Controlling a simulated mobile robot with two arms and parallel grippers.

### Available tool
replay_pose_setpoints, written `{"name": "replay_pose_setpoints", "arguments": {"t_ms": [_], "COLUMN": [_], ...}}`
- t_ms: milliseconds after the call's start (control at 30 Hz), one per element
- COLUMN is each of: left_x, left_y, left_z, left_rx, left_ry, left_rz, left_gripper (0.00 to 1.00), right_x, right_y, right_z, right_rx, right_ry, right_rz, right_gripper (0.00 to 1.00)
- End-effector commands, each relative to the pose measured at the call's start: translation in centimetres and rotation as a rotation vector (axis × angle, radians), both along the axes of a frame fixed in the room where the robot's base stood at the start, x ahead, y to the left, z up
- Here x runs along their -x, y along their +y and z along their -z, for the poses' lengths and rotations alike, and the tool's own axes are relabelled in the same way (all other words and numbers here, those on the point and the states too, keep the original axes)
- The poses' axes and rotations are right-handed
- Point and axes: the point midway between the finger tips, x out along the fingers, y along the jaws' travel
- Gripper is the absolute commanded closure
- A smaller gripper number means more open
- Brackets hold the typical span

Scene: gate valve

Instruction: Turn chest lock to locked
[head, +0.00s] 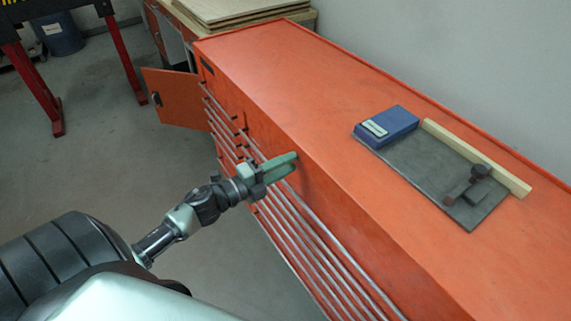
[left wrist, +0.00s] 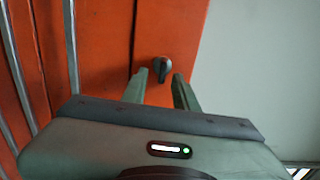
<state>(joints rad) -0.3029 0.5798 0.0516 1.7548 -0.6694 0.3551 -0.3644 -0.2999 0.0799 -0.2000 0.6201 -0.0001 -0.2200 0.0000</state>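The orange tool chest (head: 330,110) runs across the head view. Its lock (left wrist: 162,68) is a small dark turn knob on the orange front, seen in the left wrist view. The knob's lock setting cannot be read clearly. My left gripper (head: 286,163) reaches the chest's front near the top edge, and in the head view its green fingers hide the lock. In the left wrist view the left gripper (left wrist: 161,76) is open, with a finger on each side of the knob, near the tips. I see no contact. My right gripper is not in view.
Long metal drawer handles (head: 305,228) line the chest front beside my gripper. A small cabinet door (head: 175,97) stands open at the far end. On top lie a dark plate (head: 425,165), a blue box (head: 390,124) and a wooden strip (head: 475,155).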

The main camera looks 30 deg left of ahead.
Motion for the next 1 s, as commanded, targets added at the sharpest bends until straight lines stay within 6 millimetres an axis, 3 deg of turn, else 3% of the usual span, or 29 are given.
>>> {"name": "replay_pose_setpoints", "arguments": {"t_ms": [233, 667, 1000], "left_x": [0.8, 6.7, 7.2], "left_y": [0.4, 2.7, 3.0], "left_z": [0.2, 0.2, 0.0], "left_rx": [0.000, 0.000, 0.000], "left_ry": [0.002, 0.002, 0.000], "left_rz": [-0.001, -0.001, 0.000], "left_gripper": [0.71, 0.71, 0.71], "right_x": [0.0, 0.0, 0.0], "right_y": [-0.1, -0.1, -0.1], "right_z": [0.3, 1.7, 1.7], "right_rx": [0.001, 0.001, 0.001], "right_ry": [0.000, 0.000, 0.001], "right_rz": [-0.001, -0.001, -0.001], "right_gripper": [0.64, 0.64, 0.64]}}
